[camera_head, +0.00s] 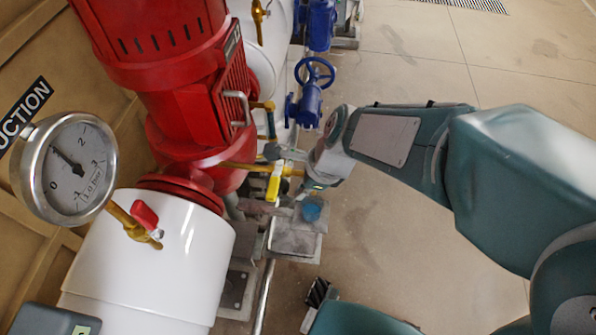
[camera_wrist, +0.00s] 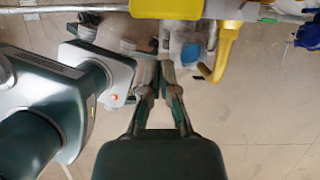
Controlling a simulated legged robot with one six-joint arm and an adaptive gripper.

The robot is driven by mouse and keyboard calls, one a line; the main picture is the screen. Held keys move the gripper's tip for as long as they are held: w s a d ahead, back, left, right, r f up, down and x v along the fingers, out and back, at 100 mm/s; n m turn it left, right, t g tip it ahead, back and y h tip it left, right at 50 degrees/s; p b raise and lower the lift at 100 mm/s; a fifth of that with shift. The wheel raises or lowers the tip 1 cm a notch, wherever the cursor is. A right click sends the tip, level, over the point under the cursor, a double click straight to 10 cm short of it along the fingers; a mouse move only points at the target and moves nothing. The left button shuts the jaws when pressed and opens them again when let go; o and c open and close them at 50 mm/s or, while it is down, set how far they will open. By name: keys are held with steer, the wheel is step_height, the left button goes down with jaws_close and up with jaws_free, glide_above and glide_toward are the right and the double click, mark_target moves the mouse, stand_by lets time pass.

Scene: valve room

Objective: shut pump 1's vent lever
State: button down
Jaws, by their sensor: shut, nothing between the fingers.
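A yellow lever (camera_head: 273,184) sits on a thin brass pipe (camera_head: 240,167) that comes out of the red pump (camera_head: 195,100). In the head view the lever lies roughly crosswise to the pipe. A yellow part, seemingly the lever (camera_wrist: 165,9), also shows at the top edge of the wrist view, partly cut off.
A pressure gauge (camera_head: 70,168) and a red lever (camera_head: 145,214) are at the left. A blue handwheel valve (camera_head: 311,92) stands beyond my gripper. A curved yellow pipe (camera_wrist: 226,52) is right of my fingers. Floor (camera_head: 420,235) is open at the right.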

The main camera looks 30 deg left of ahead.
steer(key=shift+d+v, duration=0.3)
steer(key=shift+v, duration=4.95)
steer(key=s+d+r+n+t+h, duration=0.1)
steer(key=d+n, duration=0.5)
steer(key=d, duration=0.7)
steer(key=s+d+r+n+t+h, duration=0.1)
steer(key=d+r+n+t+h, duration=0.2)
steer(key=d, duration=1.1)
steer(key=n+t, duration=0.3)
steer(key=n, duration=0.1)
steer(key=shift+d, duration=0.25)
steer(key=shift+r, duration=0.1)
